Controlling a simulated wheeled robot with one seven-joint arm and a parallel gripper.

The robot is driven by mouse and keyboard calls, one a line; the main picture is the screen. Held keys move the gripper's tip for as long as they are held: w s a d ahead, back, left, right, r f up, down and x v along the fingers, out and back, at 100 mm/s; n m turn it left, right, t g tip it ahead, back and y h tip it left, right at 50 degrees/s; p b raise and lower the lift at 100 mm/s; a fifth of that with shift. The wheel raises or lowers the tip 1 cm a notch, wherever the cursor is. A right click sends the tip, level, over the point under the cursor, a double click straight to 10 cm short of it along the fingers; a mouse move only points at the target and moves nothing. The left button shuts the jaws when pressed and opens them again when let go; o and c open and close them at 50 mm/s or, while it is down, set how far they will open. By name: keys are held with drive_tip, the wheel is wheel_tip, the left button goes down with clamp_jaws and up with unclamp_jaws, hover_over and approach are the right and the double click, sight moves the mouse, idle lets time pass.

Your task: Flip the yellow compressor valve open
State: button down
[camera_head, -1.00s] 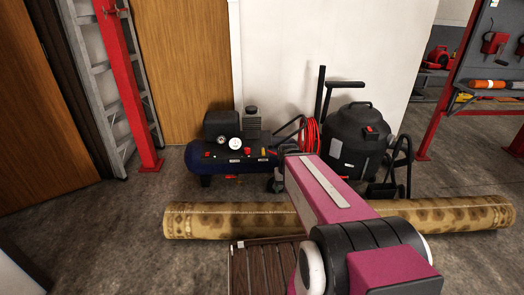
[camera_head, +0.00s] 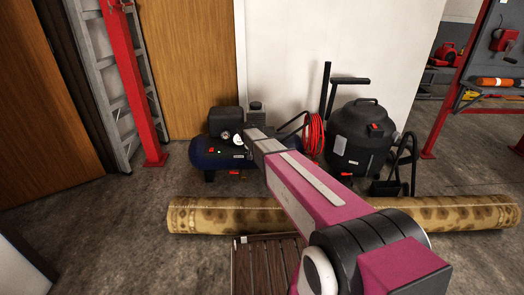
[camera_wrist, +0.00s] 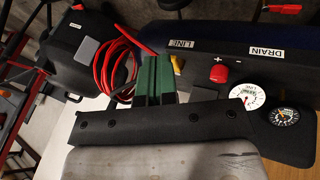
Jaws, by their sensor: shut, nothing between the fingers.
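The blue compressor (camera_head: 205,158) stands on the floor by the wall, with a black motor on top. In the wrist view its dark panel (camera_wrist: 260,70) carries LINE and DRAIN labels, a red knob (camera_wrist: 219,73) and two round gauges. A red lever (camera_wrist: 283,8) shows beyond the DRAIN label. My gripper (camera_wrist: 153,68) has green fingers, shut and empty, just beside the LINE end of the panel. I cannot tell whether they touch it. In the head view my arm covers the compressor's right part.
A red hose coil (camera_head: 314,134) and a black vacuum (camera_head: 360,140) stand right of the compressor. A rolled rug (camera_head: 215,216) lies across the floor in front, with a slatted wooden piece (camera_head: 262,268) nearer. A red post (camera_head: 140,85) and ladder stand left.

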drive_tip(key=w+a+t+h, duration=0.1)
drive_tip(key=w+a, duration=0.5)
drive_tip(key=w, duration=0.4)
drive_tip(key=shift+a+f, duration=0.2)
drive_tip(key=shift+f, duration=0.25)
drive_tip(key=shift+w+f, duration=0.1)
drive_tip(key=shift+w, duration=0.05)
drive_tip(key=w+d+f, duration=0.3)
drive_tip(key=d+f, duration=0.4)
drive_tip(key=d, duration=0.2)
drive_tip(key=shift+f, duration=0.4)
drive_tip(key=shift+d+t, duration=0.1)
drive_tip(key=shift+t, duration=0.2)
